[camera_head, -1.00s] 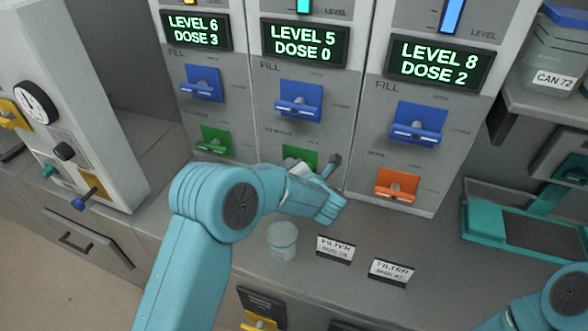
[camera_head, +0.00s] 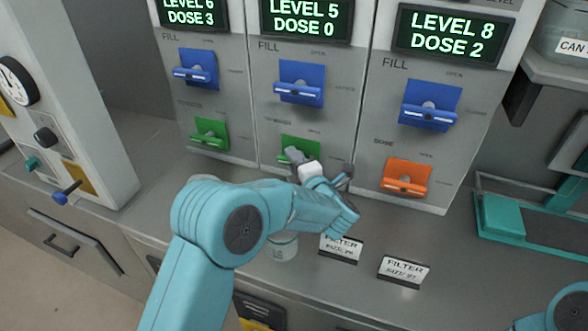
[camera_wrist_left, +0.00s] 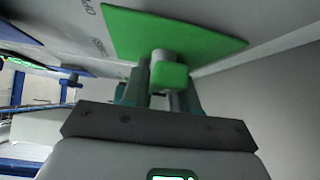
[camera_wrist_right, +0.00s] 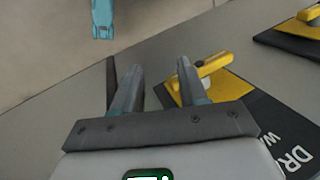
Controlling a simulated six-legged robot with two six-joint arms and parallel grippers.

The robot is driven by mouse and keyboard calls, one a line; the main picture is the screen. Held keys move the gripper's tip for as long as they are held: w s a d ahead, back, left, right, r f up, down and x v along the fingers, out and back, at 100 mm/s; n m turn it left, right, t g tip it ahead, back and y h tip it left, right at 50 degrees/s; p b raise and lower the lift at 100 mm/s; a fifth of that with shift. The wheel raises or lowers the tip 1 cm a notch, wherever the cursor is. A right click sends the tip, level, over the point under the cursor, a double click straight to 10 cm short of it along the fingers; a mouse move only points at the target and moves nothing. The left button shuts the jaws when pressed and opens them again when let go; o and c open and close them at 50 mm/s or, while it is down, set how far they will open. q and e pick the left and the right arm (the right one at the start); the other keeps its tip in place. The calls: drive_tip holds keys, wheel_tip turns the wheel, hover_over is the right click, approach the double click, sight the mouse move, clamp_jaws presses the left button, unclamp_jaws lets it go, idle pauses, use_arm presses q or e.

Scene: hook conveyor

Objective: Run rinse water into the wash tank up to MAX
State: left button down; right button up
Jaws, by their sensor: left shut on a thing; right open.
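Three panels stand side by side. The middle panel's display (camera_head: 307,15) reads LEVEL 5, DOSE 0. Below it are a blue FILL lever (camera_head: 300,85) and a green lever (camera_head: 285,155), partly hidden by my left gripper (camera_head: 299,161). The left wrist view shows the green lever's plate (camera_wrist_left: 215,42) and my left gripper shut on its handle (camera_wrist_left: 168,77). My right gripper (camera_wrist_right: 160,68) is open and empty, near a yellow handle (camera_wrist_right: 212,65) on a dark plate. It is outside the head view. No tank or MAX mark is clearly recognisable.
The left panel has a blue lever (camera_head: 196,70) and a green one (camera_head: 210,133). The right panel display (camera_head: 446,36) reads LEVEL 8, DOSE 2, above an orange lever (camera_head: 406,178).

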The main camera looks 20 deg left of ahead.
use_arm(q)
drive_tip(key=shift+f, duration=0.1)
idle(0.3)
drive_tip(key=c, duration=1)
unclamp_jaws()
drive_tip(key=shift+o, duration=0.2)
drive_tip(key=b+v, duration=0.1)
drive_tip(key=v, duration=0.6)
drive_tip(key=shift+s+d, duration=0.25)
